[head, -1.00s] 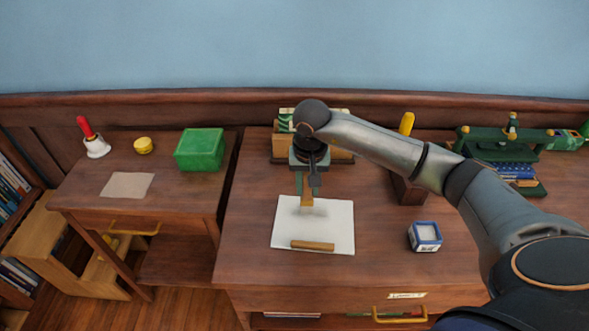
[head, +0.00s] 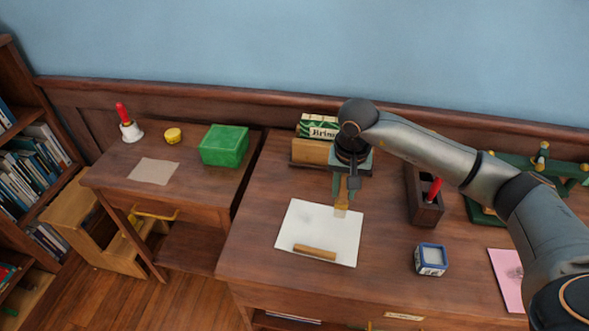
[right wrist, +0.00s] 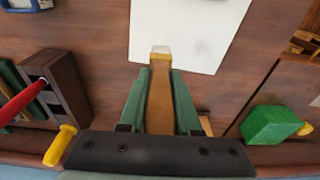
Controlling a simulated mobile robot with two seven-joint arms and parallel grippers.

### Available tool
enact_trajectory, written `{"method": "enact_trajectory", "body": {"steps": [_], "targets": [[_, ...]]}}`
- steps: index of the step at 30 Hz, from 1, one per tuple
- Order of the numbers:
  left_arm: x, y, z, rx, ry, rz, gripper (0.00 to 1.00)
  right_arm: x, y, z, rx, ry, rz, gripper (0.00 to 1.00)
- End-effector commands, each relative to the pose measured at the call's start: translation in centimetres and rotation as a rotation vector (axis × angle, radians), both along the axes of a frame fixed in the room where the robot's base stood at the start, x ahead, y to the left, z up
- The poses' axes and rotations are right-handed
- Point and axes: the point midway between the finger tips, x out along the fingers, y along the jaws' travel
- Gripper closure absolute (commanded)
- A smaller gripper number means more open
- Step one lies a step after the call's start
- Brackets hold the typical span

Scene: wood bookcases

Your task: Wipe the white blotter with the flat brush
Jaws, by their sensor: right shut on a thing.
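The white blotter (head: 318,228) lies flat on the desk, with a brown wooden bar (head: 314,251) across its near part. My right gripper (head: 344,195) points down at the blotter's far right edge. It is shut on the flat brush (head: 341,210), bristles down. In the right wrist view, the brush (right wrist: 160,95) has a wooden handle between the green fingers (right wrist: 160,75), and its pale tip overlaps the edge of the blotter (right wrist: 185,30). I cannot tell whether the bristles touch. My left gripper is not in view.
Behind the gripper stands a wooden holder with a green-and-white box (head: 318,126). To the right are a dark pen holder (head: 425,205), a blue-and-white box (head: 431,260) and a pink sheet (head: 508,278). A green box (head: 224,146) sits on the left desk.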

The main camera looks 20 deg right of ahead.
Motion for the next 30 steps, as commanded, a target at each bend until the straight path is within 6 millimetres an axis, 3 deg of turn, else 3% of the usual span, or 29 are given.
{"method": "enact_trajectory", "body": {"steps": [13, 30], "targets": [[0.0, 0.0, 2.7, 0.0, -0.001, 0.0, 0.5, -0.3, -0.1, 4.1, -0.001, -0.001, -0.016, 1.0], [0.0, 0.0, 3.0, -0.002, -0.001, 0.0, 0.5, -0.4, -0.1, 4.5, -0.001, 0.0, -0.019, 1.0]]}}
